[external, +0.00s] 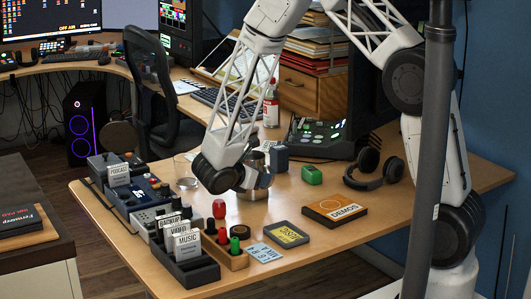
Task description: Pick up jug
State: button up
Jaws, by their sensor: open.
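A silvery metal vessel (254,194), which looks like the jug, stands upright on the wooden desk near its middle. My arm covers much of it, and its handle cannot be made out. My gripper (264,180) is open and down at the vessel, overlapping it in the external view. Whether the fingers are around it, beside it or touching it cannot be told from this angle.
A blue-grey block (279,158), a green block (312,175), headphones (375,169) and a DEMOS box (334,210) are to the right. A red-topped item (219,209) and a marker tray (226,250) are in front. A clear glass (186,173) is left.

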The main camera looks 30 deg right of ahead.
jog(key=shift+x, duration=1.2)
jog(key=shift+x, duration=2.6)
jog(key=shift+s+f, duration=0.1)
jog(key=shift+c, duration=0.3)
grip_shut()
